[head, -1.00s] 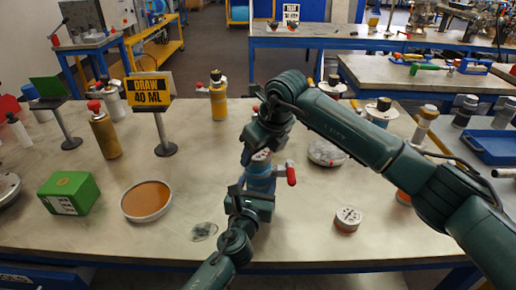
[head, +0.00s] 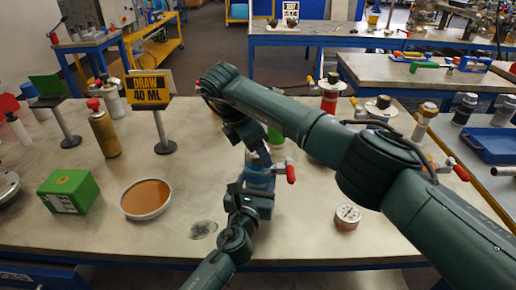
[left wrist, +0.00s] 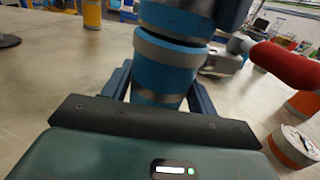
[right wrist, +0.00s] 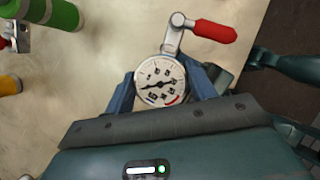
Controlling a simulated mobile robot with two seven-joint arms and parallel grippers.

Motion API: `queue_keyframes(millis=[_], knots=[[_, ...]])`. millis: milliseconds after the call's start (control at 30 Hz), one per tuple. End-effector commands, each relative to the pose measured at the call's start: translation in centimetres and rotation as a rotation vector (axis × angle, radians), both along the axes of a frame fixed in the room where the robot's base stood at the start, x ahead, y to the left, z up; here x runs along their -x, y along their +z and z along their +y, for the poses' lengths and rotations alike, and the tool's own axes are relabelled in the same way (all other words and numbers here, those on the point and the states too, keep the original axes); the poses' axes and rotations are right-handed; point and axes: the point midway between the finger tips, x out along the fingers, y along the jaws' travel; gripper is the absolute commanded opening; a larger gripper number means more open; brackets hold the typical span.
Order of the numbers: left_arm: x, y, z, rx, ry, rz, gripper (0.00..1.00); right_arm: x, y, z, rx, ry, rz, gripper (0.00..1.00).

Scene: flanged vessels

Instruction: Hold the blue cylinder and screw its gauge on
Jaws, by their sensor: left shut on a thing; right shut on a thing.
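The blue cylinder (head: 259,179) stands upright near the middle of the table, its red-handled lever (head: 291,172) pointing right. My left gripper (head: 250,193) is shut around its body; the left wrist view shows the blue body with a grey band (left wrist: 165,70) between the fingers (left wrist: 160,95). My right gripper (head: 260,158) is above the cylinder's top. In the right wrist view its fingers (right wrist: 162,88) are shut on the round white-faced gauge (right wrist: 160,78), right beside the silver lever with its red handle (right wrist: 213,31). The head view hides the gauge. How far it is threaded cannot be told.
A red-and-white canister with a dial-like top (head: 346,217) stands to the right. A dish of orange-brown stuff (head: 146,199), a green box (head: 68,191) and a "DRAW 40 ML" sign (head: 149,89) are left. A green cylinder (head: 276,137) stands close behind. The front table middle is clear.

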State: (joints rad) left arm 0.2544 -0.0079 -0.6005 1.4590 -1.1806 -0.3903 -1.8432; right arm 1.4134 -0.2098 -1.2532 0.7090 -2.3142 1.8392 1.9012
Motion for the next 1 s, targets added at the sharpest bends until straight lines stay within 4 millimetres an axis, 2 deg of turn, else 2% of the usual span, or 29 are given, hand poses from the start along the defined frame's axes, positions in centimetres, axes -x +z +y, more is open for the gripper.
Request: queue_keyframes(millis=[133, 433, 467, 500, 700, 1000], knots=[[0.05, -0.07, -0.04, -0.003, -0.001, 0.000, 0.00, -0.02, 0.12, -0.01, 0.000, -0.102, -0.006, 0.31], [0.05, -0.08, -0.04, -0.001, -0.001, 0.001, 0.00, -0.03, 0.11, -0.05, 0.000, -0.113, -0.008, 0.31], [0.05, -0.08, -0.04, -0.001, -0.001, 0.001, 0.00, -0.03, 0.11, -0.05, 0.000, -0.112, -0.007, 0.57], [0.05, -0.08, -0.04, -0.001, -0.001, 0.002, 0.00, -0.03, 0.11, -0.05, -0.001, -0.112, -0.007, 0.60], [0.05, -0.08, -0.05, -0.001, -0.001, 0.001, 0.00, -0.01, 0.06, -0.06, -0.001, -0.111, -0.005, 0.77], [0.05, -0.08, -0.06, -0.001, -0.002, 0.001, 0.00, -0.02, 0.30, -0.05, -0.001, -0.111, -0.005, 0.77]])
